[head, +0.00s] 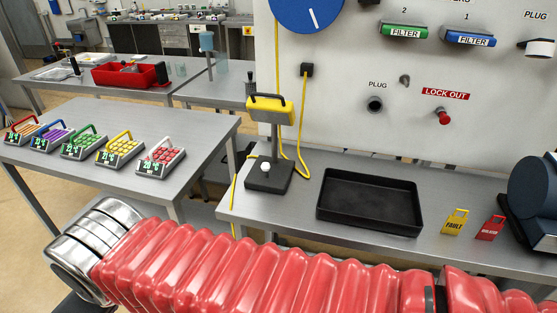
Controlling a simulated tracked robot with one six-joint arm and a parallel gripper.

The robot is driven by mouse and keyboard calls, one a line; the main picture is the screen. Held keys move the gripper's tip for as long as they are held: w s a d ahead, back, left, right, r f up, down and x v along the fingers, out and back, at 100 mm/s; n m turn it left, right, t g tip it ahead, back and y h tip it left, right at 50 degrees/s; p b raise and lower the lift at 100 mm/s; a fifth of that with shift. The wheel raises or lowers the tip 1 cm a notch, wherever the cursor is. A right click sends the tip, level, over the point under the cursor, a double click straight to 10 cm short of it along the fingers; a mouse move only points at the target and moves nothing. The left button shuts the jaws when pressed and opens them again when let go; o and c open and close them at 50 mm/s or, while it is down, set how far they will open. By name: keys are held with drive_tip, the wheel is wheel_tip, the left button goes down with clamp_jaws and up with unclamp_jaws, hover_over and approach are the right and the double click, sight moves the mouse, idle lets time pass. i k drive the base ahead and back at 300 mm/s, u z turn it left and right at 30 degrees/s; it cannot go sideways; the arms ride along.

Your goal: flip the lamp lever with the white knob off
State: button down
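The lamp (270,110) has a yellow head with a black handle on top, on a grey post. It stands on a dark square base (269,184) at the left end of the right-hand bench. The white knob (266,168) shows low on the lamp, at the base in front of the post. The lever's tilt is too small to tell, and so is whether the lamp is lit. A yellow cable runs from the lamp area up to the wall panel. My red-sleeved arm crosses the foreground; my gripper is not in view.
A black tray (369,202) lies right of the lamp. A yellow tag (455,222) and a red tag (490,228) stand further right. Several keypad boxes with coloured handles sit on the left table (105,185). A gap separates this table from the bench. The wall panel (340,110) rises behind.

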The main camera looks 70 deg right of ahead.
sight(266, 167)
drive_tip(key=z, duration=0.7)
drive_tip(key=k, duration=0.3)
drive_tip(key=z, duration=0.35)
drive_tip(key=i, duration=0.5)
